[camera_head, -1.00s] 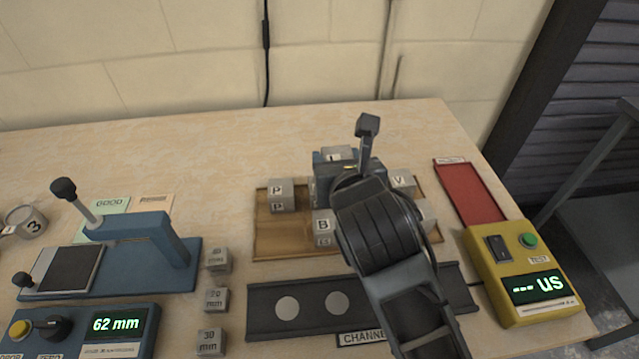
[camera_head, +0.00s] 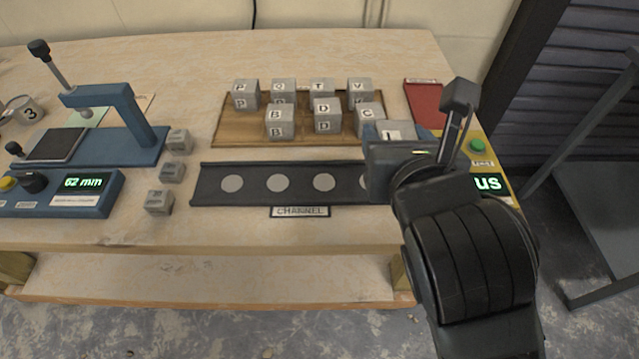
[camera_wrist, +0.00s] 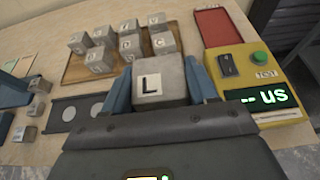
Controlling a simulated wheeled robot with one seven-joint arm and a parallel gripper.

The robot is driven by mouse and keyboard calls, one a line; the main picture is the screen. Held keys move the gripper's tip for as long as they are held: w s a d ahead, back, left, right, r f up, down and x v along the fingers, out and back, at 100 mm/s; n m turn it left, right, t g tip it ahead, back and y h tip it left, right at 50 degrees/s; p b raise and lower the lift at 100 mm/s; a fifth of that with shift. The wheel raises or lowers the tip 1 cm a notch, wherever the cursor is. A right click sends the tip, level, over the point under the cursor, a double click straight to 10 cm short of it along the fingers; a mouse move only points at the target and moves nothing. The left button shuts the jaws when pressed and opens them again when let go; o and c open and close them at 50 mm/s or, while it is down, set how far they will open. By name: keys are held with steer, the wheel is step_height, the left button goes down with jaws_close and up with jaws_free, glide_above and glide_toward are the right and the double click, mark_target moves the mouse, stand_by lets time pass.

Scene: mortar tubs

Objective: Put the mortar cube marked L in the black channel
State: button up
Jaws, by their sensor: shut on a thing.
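The mortar cube marked L (camera_wrist: 158,82) is held between the blue fingers of my gripper (camera_wrist: 160,88) in the wrist view, its L face towards the camera. In the head view the cube's top (camera_head: 396,130) shows just above my gripper (camera_head: 400,145), which is over the right end of the black channel (camera_head: 300,183). The channel is a long dark tray with pale round spots along its floor and a CHANNEL label in front. My gripper hides its right end. I cannot tell whether the cube touches the channel.
A wooden board (camera_head: 232,138) behind the channel carries several other lettered cubes. A yellow tester (camera_head: 492,204) stands right, partly hidden, with a red tray (camera_head: 422,98) behind it. Three small blocks (camera_head: 172,172) stand left of the channel, beside a blue press (camera_head: 140,120).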

glide_above(318, 183)
step_height(318, 183, down, 6)
steer(key=shift+f+b, duration=0.2)
steer(key=shift+b, duration=0.25)
steer(key=shift+f, duration=1.9)
steer(key=shift+f, duration=0.1)
steer(key=o, duration=1.2)
steer(key=shift+f, duration=0.1)
steer(key=shift+o, duration=0.2)
steer(key=shift+s+r, duration=0.15)
steer(key=shift+r, duration=0.05)
steer(key=v, duration=1.1)
steer(key=shift+s+r, duration=0.2)
steer(key=shift+s, duration=0.05)
